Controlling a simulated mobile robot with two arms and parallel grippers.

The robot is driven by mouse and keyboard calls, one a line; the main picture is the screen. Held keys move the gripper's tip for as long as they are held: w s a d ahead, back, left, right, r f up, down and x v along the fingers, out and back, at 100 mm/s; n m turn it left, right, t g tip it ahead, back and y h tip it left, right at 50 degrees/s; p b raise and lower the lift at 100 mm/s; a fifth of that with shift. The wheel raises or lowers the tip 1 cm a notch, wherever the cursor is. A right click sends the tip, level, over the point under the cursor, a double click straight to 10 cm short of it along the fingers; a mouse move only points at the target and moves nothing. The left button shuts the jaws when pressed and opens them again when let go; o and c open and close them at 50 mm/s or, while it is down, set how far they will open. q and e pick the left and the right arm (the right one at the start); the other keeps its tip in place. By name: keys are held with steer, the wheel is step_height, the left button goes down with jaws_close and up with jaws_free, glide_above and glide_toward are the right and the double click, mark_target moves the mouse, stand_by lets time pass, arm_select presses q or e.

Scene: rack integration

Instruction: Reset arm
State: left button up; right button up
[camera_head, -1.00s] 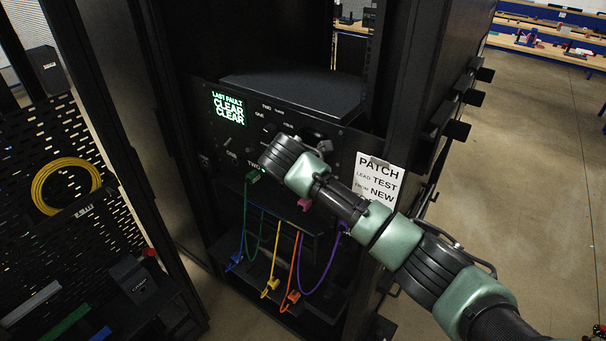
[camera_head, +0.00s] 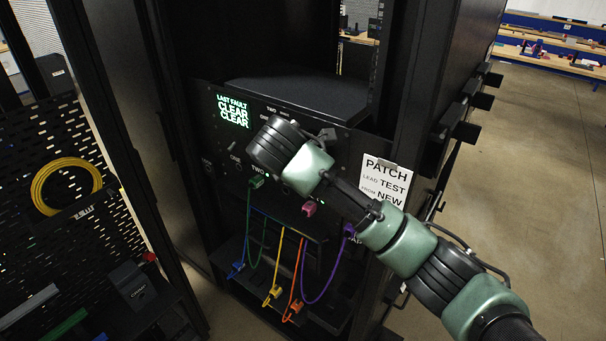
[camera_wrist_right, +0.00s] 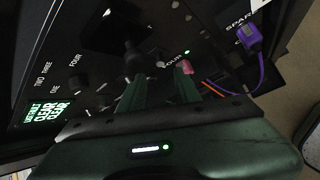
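My right arm comes in from the right in the head view, its wrist (camera_head: 305,168) in front of the black rack panel (camera_head: 215,150). The wrist hides its gripper there. In the right wrist view my right gripper (camera_wrist_right: 160,90) has its two green fingers apart, with nothing seen between them, facing the panel. The fingers look close to the panel; contact cannot be told. A pink plug (camera_head: 309,208) is in the panel below the wrist; it also shows beyond the fingers in the wrist view (camera_wrist_right: 187,67). My left gripper is not in view.
A green plug (camera_head: 257,181) and a purple plug (camera_head: 348,230) sit at the panel with cables. A lit display (camera_head: 233,110) reads "CLEAR". A paper sign (camera_head: 385,183) is at right. Floor right is free.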

steer(key=s+d+f+m+g+y, duration=0.2)
steer(key=s+f+m, duration=0.2)
steer(key=s+f, duration=0.4)
steer(key=s+d+f+m+g+y, duration=0.15)
steer(key=s+f+m, duration=0.25)
steer(key=s+f, duration=0.45)
steer(key=s+d+f+m+g+h, duration=0.1)
steer(key=s+d+f+m, duration=0.3)
steer(key=s+d+m, duration=0.45)
steer(key=s+d+f+m, duration=0.45)
steer(key=s+d, duration=0.45)
steer(key=s, duration=0.5)
step_height(320, 180, down, 34)
steer(key=s+g+b, duration=0.2)
steer(key=s+b, duration=0.1)
steer(key=b, duration=0.4)
steer(key=s+d+f+b, duration=0.3)
steer(key=s+f+b, duration=0.1)
steer(key=s+f, duration=1.1)
step_height(320, 180, down, 4)
steer(key=shift+s+f+g+b, duration=0.2)
steer(key=shift+s+g+b, duration=0.1)
steer(key=shift+s+g, duration=0.15)
